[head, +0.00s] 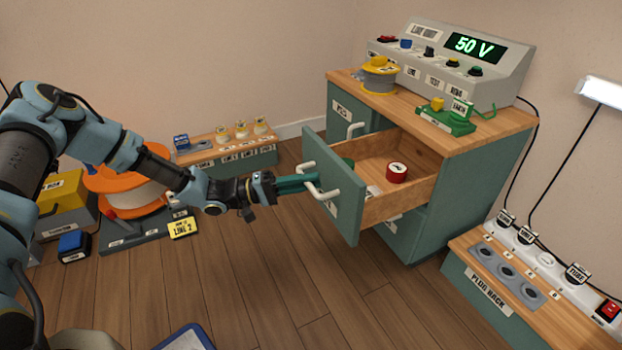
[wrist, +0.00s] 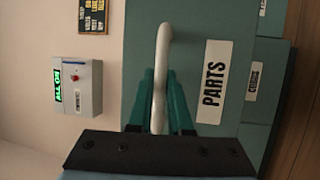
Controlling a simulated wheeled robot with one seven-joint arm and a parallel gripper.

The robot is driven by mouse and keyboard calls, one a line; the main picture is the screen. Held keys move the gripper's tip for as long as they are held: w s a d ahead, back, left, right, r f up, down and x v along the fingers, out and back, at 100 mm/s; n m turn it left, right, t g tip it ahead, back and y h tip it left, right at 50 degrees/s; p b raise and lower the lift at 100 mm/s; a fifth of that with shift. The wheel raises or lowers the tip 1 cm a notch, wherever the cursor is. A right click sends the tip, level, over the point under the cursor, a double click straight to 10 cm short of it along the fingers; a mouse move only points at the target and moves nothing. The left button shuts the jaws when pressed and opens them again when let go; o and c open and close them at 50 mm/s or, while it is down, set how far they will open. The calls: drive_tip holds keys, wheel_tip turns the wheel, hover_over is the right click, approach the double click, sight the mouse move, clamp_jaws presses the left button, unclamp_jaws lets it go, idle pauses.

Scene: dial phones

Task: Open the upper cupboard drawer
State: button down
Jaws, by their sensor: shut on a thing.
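The upper cupboard drawer (head: 345,200) is pulled well out of the green cupboard (head: 470,180), and its wooden inside shows. A red round item (head: 397,172) lies in it, with a green item partly hidden behind the drawer front. My gripper (head: 312,184) is shut on the white drawer handle (head: 322,190). In the wrist view, the green fingers of my gripper (wrist: 160,105) stand on both sides of the handle (wrist: 161,75). The drawer front (wrist: 195,30) carries a "PARTS" label (wrist: 213,82).
A "50 V" console (head: 450,60), a yellow-topped spool (head: 379,75) and a green device (head: 445,118) stand on the cupboard top. A plug rack (head: 510,290) stands at the right. An orange reel (head: 125,185) stands at the left. The floor before the drawer is clear.

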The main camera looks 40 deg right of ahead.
drive_tip(key=c, duration=0.8)
unclamp_jaws()
drive_tip(key=shift+c, duration=0.2)
drive_tip(key=p+v, duration=0.2)
drive_tip(key=v, duration=0.9)
drive_tip(key=shift+d, duration=0.1)
